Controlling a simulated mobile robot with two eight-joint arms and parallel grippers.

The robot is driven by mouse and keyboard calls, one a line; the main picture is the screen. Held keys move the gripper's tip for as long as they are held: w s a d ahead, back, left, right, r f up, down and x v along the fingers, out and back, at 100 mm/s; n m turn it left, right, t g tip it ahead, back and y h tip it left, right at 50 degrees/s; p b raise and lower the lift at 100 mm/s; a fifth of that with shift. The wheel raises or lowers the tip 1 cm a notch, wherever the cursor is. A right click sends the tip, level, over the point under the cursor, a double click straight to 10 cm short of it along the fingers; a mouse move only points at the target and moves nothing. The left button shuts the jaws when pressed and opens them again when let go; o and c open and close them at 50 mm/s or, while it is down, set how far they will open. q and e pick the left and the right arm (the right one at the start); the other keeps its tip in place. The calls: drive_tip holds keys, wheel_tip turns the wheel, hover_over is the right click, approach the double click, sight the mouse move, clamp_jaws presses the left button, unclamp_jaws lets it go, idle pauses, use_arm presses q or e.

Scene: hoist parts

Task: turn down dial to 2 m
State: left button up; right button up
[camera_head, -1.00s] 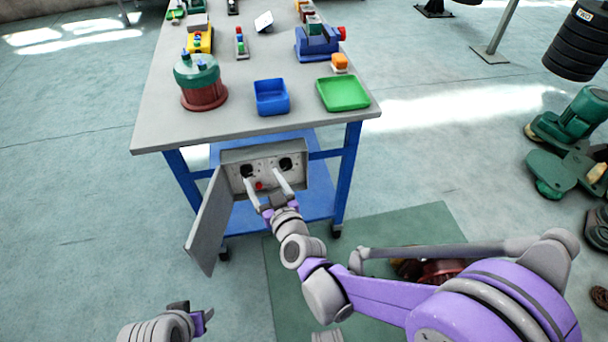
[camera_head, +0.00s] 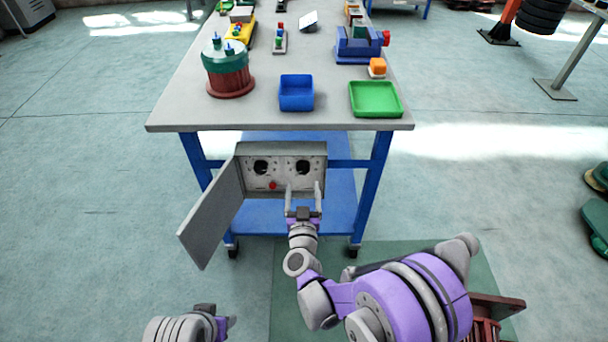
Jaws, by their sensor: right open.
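A grey control box (camera_head: 283,150) is mounted at the front of the table, with its door (camera_head: 213,216) swung open to the left. Its panel carries two black dials, a left dial (camera_head: 261,167) and a right dial (camera_head: 303,167), and a red button (camera_head: 273,185) low between them. The dial markings are too small to read. My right gripper (camera_head: 303,187) is open and empty, its two fingers pointing up at the panel just below the right dial. I cannot tell whether it touches the panel. My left gripper (camera_head: 222,325) is at the bottom left, away from the box; its fingers are not clear.
The table (camera_head: 200,116) has blue legs and a lower shelf. On its top stand a blue bin (camera_head: 297,94), a green tray (camera_head: 376,99), a green-and-red canister (camera_head: 229,75) and a blue vise (camera_head: 358,45). Open floor lies left of the door.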

sight(303, 170)
drive_tip(key=w, duration=0.5)
drive_tip(key=shift+w, duration=0.4)
clamp_jaws()
